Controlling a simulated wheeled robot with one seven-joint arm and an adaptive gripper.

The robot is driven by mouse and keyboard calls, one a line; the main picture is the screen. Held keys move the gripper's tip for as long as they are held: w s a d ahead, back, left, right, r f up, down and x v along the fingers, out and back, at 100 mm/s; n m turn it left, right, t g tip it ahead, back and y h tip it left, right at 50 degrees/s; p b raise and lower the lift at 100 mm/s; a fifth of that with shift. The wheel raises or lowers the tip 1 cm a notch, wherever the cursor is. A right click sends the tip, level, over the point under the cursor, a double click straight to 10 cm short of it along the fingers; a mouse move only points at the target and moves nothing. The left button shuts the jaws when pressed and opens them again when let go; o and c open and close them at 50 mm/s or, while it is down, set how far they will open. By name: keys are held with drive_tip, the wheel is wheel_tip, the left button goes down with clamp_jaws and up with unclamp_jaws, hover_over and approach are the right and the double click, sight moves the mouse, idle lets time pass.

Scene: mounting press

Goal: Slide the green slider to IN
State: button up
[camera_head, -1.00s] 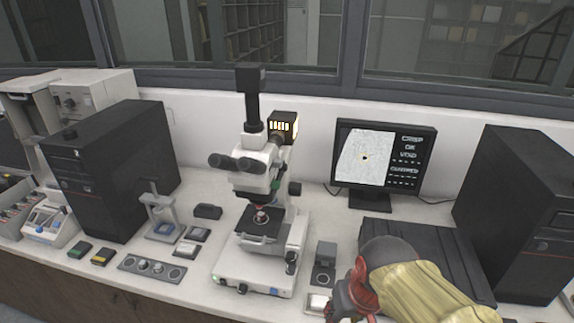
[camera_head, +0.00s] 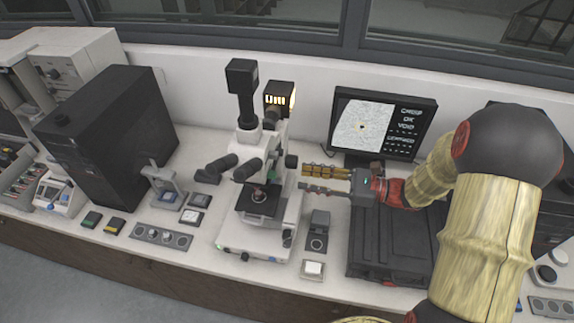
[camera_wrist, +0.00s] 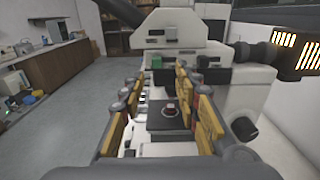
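The white microscope (camera_head: 279,212) stands mid-bench, with a black stage and a pinkish round sample on it. In the wrist view, a small green block, apparently the green slider (camera_wrist: 157,62), sits on the white microscope body, left of a dark slot. I cannot make it out clearly in the head view. My gripper (camera_head: 303,178) is right of the microscope, pointing left toward it. Its fingers are apart and nothing is between them. In the wrist view my gripper (camera_wrist: 160,92) frames the stage, with the green block beyond and above the fingertips.
A monitor (camera_head: 378,125) stands behind my gripper, and a black case (camera_head: 392,240) lies below my arm. A lamp housing (camera_head: 279,98) sticks out at the microscope's back. A small grey device (camera_head: 318,230) and white pad (camera_head: 313,269) lie right of its base.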

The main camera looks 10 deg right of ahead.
sight(276, 174)
drive_tip(key=x, duration=0.8)
drive_tip(key=shift+s+r, duration=0.2)
drive_tip(key=shift+s, duration=0.05)
drive_tip(key=shift+c, duration=1.2)
clamp_jaws()
